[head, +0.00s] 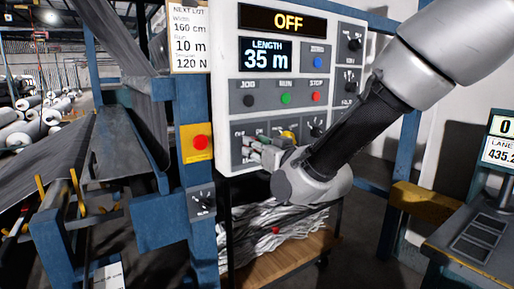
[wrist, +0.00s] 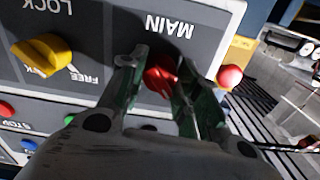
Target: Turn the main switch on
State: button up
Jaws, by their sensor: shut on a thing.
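The main switch is a red knob (wrist: 161,78) under the upside-down label MAIN in the wrist view. My gripper (wrist: 160,68) is shut on it, with one finger on either side. In the head view my gripper (head: 262,154) is at the lower left of the white control panel (head: 228,62) and hides the switch. The display (head: 288,22) at the panel's top reads OFF in yellow letters. The knob's exact pointer angle is hard to tell.
A yellow LOCK/FREE knob (wrist: 42,53) is beside the switch. A red button on a yellow box (head: 200,142) stands left of the panel. JOG, RUN and STOP buttons (head: 285,98) sit above my gripper. A wooden shelf (head: 275,265) with grey strands is below.

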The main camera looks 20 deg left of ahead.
jog(key=m, duration=0.8)
jog(key=shift+m, duration=0.3)
jog(key=m, duration=0.4)
jog(key=shift+m, duration=2.1)
jog(key=o, duration=1)
jog(key=shift+o, duration=0.2)
